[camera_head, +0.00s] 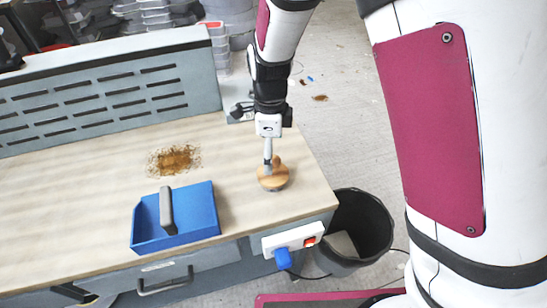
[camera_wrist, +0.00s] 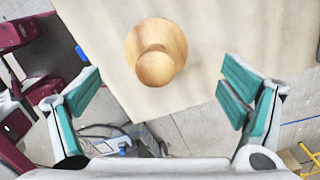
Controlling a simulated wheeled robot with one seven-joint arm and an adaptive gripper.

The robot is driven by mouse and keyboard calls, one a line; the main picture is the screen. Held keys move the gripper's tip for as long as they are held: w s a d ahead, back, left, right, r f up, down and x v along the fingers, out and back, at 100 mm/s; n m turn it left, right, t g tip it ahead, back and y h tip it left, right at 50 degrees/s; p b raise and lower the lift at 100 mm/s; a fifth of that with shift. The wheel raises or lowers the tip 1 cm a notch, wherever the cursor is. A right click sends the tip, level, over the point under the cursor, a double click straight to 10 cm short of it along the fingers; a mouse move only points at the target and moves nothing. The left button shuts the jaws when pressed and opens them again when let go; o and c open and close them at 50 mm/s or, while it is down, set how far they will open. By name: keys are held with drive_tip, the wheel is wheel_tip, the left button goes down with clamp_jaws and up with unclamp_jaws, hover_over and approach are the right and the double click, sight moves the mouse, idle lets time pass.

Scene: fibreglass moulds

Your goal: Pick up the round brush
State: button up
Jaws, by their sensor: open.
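The round brush (camera_head: 272,183) is a wooden disc with a round knob on top, near the right end of the wooden workbench (camera_head: 60,225). In the wrist view the brush (camera_wrist: 158,36) lies at the top, with the knob toward the camera. My gripper (camera_head: 267,162) is above the brush, pointing down, and partly overlaps it in the head view. In the wrist view my gripper (camera_wrist: 163,82) has its two green-padded fingers wide apart, one to each side below the brush. Nothing is between them. I cannot tell the exact height gap.
A blue open box with a grey handle (camera_head: 147,221) stands left of the brush. A brown stain (camera_head: 174,160) lies behind it. A slotted panel (camera_head: 100,95) edges the back. A power socket (camera_head: 293,240) is on the bench front, and a black bucket (camera_head: 378,225) stands off the right edge.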

wheel_tip(320, 180, down, 3)
drive_tip(key=shift+r, duration=0.2)
drive_tip(key=f, duration=0.4)
drive_tip(key=shift+s+d, duration=0.25)
drive_tip(key=shift+s, duration=0.1)
drive_tip(key=shift+f, duration=0.6)
drive_tip(key=c, duration=1.3)
